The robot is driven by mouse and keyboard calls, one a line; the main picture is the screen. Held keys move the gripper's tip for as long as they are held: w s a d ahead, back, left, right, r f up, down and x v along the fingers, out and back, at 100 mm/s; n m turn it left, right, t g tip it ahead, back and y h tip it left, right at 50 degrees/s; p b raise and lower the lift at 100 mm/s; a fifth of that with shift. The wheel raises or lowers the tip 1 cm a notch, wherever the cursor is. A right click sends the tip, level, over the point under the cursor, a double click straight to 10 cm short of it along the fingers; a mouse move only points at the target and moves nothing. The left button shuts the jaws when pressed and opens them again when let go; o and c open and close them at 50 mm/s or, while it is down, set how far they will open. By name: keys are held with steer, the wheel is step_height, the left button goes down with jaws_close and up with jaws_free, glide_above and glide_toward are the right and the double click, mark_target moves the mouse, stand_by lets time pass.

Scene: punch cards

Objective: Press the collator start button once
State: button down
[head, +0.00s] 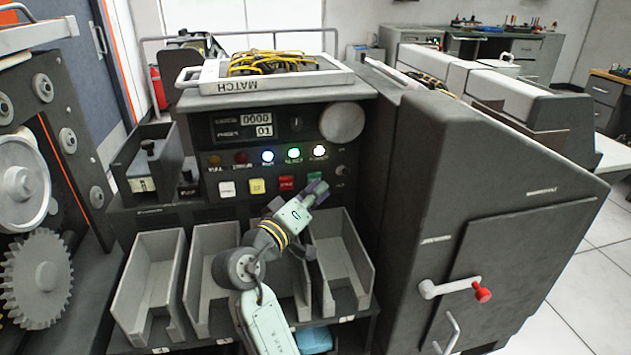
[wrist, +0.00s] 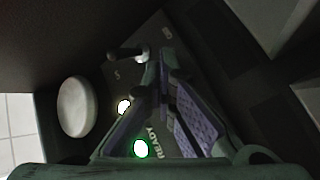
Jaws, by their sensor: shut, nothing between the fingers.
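The collator's dark control panel (head: 228,155) fills the middle of the head view. It has a row of lamps and, below, a row of square buttons: white (head: 227,188), yellow (head: 257,186), red (head: 286,183) and green (head: 314,176). The button labels are too small to read. My gripper (head: 318,188) is shut and empty, its purple fingers just below and in front of the green button, partly covering it. I cannot tell whether they touch. In the wrist view the shut fingers (wrist: 163,88) point at the panel, and no square button shows clearly.
A green READY lamp (wrist: 141,148), a toggle switch (wrist: 128,53) and a round pale knob (wrist: 76,106) are near the fingers in the wrist view. Grey card bins (head: 150,285) stand below the panel. A tray of yellow cables (head: 208,80) lies on top. A dark cabinet (head: 430,190) stands right.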

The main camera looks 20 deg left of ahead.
steer(key=shift+s+d, duration=0.55)
steer(key=shift+s, duration=0.25)
steer(key=shift+s+d, duration=0.7)
steer(key=shift+s, duration=0.35)
steer(key=shift+s+d, duration=0.7)
steer(key=shift+s, duration=0.35)
steer(key=shift+a, duration=0.1)
